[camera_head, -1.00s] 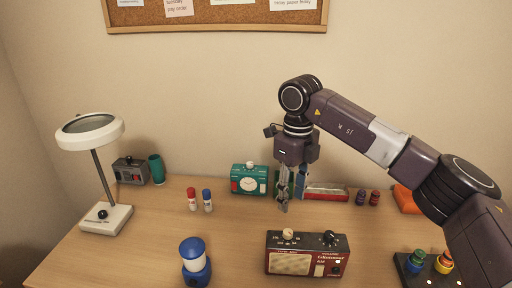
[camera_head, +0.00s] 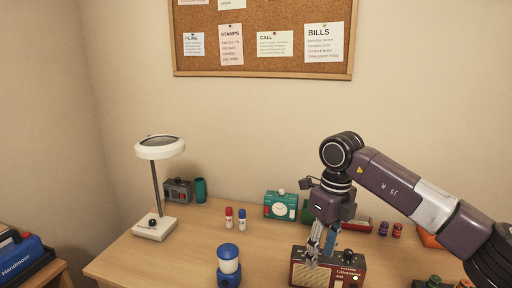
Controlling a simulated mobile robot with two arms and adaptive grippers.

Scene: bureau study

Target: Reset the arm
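My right arm comes in from the right, and its gripper (camera_head: 319,253) points down over the desk (camera_head: 180,257). The grey fingers overlap the upper part of the dark red radio (camera_head: 342,272) in the picture. I cannot tell whether they touch it or how far apart the fingertips are. A blue strip shows beside the fingers. I see nothing clearly held. My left arm and gripper are not in view.
A white lamp (camera_head: 160,149) and a blue lantern (camera_head: 229,267) stand left of the gripper. Red and blue glue sticks (camera_head: 235,218), a teal clock (camera_head: 280,206) and small dark cans (camera_head: 390,229) stand farther back. A corkboard (camera_head: 262,45) hangs above. Bare desk lies at left.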

